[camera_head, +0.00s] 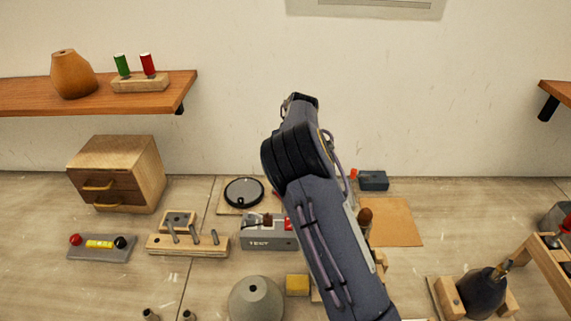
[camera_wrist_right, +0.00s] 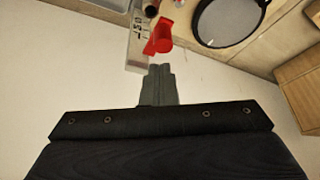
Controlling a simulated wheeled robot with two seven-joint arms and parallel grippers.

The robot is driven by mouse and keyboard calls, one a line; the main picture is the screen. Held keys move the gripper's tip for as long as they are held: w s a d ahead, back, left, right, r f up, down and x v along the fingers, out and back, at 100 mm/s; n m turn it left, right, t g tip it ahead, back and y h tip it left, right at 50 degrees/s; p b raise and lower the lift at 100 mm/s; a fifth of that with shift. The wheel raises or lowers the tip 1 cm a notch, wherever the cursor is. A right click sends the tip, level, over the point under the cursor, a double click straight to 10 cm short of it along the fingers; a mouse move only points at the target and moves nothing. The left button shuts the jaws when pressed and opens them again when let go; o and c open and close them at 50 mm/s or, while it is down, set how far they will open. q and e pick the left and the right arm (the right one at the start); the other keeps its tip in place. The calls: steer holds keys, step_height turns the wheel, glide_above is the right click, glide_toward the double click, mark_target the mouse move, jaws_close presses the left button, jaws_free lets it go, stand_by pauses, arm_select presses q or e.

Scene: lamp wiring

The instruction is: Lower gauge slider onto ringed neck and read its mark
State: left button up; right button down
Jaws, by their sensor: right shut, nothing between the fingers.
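My right gripper (camera_wrist_right: 160,78) is shut and empty in the right wrist view. Its fingertips are just short of a red lever-like part (camera_wrist_right: 160,37) on a pale grey box (camera_wrist_right: 137,52); contact cannot be told. In the head view my right arm hides this gripper. A dark rounded body (camera_head: 479,294) with a narrow brass-coloured neck (camera_head: 502,269) lies tilted between wooden blocks at lower right. I cannot make out rings on it, nor pick out the gauge slider or its mark. My left gripper is not in view.
The grey TEST box (camera_head: 265,240) stands beside my arm, near a black-rimmed disc (camera_head: 243,191). A wooden drawer box (camera_head: 118,172), a pegged block (camera_head: 187,246) and a grey round body (camera_head: 256,301) stand left. A wooden frame (camera_head: 547,264) is at far right.

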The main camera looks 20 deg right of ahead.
steer(key=shift+f, duration=2.6)
stand_by(0.8)
steer(key=shift+r, duration=0.1)
steer(key=shift+r, duration=2.45)
